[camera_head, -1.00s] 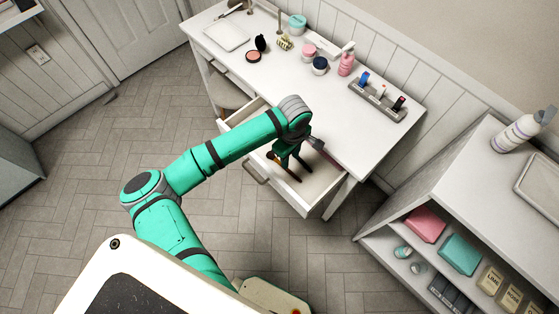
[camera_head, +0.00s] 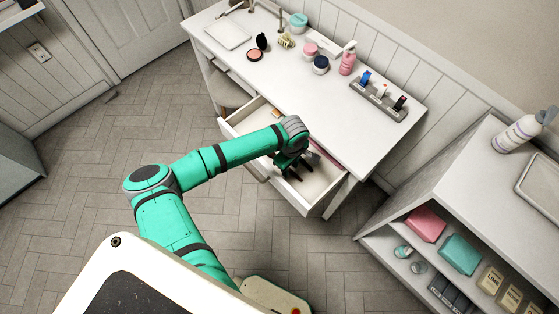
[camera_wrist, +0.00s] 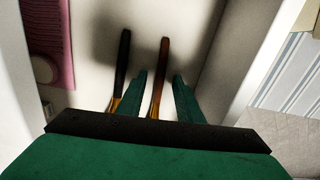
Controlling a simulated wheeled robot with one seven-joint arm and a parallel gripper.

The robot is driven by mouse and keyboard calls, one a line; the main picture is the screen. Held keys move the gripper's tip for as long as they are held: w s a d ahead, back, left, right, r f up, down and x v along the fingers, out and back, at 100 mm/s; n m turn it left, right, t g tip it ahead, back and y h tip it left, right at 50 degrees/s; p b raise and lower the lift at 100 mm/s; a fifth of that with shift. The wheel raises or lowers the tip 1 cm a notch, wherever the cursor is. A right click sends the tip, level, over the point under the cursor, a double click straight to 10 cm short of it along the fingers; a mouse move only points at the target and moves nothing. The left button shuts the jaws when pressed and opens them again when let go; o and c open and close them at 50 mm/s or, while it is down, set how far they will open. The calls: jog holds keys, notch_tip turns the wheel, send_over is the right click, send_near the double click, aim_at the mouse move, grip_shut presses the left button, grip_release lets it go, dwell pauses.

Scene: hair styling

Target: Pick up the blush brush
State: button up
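My gripper (camera_head: 290,166) is down inside the open drawer (camera_head: 316,190). In the wrist view its two green fingers (camera_wrist: 160,80) are apart, one on each side of a slim brush handle (camera_wrist: 160,75) with a reddish-brown end and an orange-yellow lower part. A second handle (camera_wrist: 123,62), darker with a yellow lower part, lies just outside the left finger. The brush heads are hidden behind the gripper body, so I cannot tell which handle belongs to the blush brush. No contact between the fingers and a handle is clear.
A pink ridged item (camera_wrist: 50,40) lies at the left of the drawer in the wrist view. The drawer walls are close on both sides. The white table (camera_head: 290,85) above holds several cosmetics and a lipstick holder (camera_head: 378,98). A shelf unit (camera_head: 440,190) stands at the right.

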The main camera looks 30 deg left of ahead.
grip_shut()
